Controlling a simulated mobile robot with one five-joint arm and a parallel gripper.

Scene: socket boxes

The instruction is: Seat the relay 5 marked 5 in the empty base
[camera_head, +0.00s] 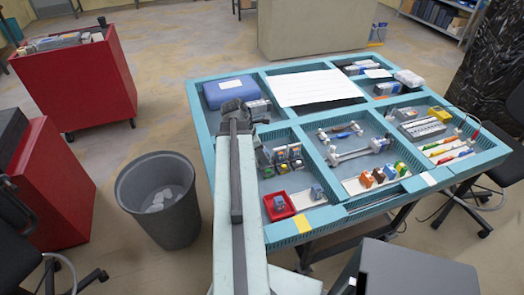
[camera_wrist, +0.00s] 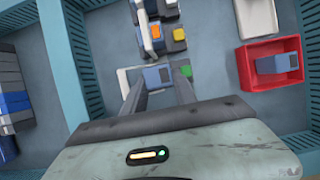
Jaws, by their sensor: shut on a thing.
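In the wrist view my gripper (camera_wrist: 160,82) is shut on a blue-grey relay (camera_wrist: 157,76), which sits between the two fingers. No number can be read on it. A white edge (camera_wrist: 123,77) shows beside and below the relay; I cannot tell whether it is the base or whether the relay touches it. In the head view this row (camera_head: 282,158) is beside my arm, which hides my gripper.
A red tray (camera_head: 288,211) holds one blue relay (camera_head: 279,203); the tray (camera_wrist: 246,78) is right of my gripper in the wrist view. Another blue relay (camera_head: 316,192) stands on a white strip. Teal dividers (camera_head: 315,155) wall off the compartments. A blue case (camera_head: 231,92) lies behind.

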